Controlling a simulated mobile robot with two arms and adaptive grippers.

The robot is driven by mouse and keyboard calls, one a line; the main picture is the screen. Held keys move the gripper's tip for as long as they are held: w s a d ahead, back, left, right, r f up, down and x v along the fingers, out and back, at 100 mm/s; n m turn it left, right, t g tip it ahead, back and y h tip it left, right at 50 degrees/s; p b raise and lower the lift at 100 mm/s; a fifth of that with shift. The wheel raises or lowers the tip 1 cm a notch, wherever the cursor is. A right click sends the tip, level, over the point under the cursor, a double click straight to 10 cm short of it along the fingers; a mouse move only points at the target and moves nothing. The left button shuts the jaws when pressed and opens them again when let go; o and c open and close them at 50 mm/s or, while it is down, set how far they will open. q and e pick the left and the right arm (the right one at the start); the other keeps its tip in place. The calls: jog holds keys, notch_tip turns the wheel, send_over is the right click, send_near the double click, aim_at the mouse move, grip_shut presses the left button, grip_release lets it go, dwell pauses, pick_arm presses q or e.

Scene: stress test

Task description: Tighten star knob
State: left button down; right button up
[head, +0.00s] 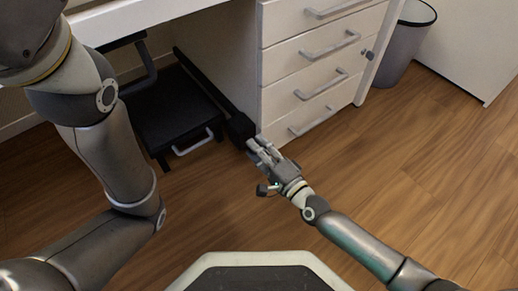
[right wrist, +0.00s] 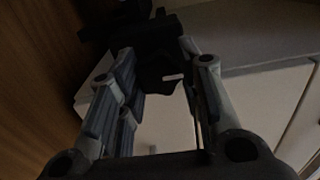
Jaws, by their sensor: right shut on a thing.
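The star knob is a dark, lobed piece (right wrist: 158,80) between my right gripper's fingers in the right wrist view. In the head view it appears as part of the black block (head: 240,128) at the near end of a long black bar, low beside the drawer cabinet. My right gripper (head: 257,148) reaches this block from the front right and is shut on the knob. Its two fingers (right wrist: 157,62) stand on either side of the knob in the dim wrist view. The fingers partly hide the knob in the head view. My left arm crosses the left side; its gripper is out of view.
A white cabinet with several drawers (head: 318,72) stands right beside the knob. A black low step-like unit (head: 172,118) with a grey handle lies left of the bar. A grey bin (head: 402,48) stands at the back right. The wooden floor (head: 420,165) on the right is clear.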

jog(key=shift+s+a+r, duration=0.1)
jog(key=shift+a, duration=0.05)
jog(key=o, duration=0.9)
jog(key=shift+o, duration=0.9)
jog(key=shift+d, duration=0.2)
jog(key=v, duration=1.1)
jog(key=shift+s+d, duration=0.15)
jog(key=shift+s, duration=0.2)
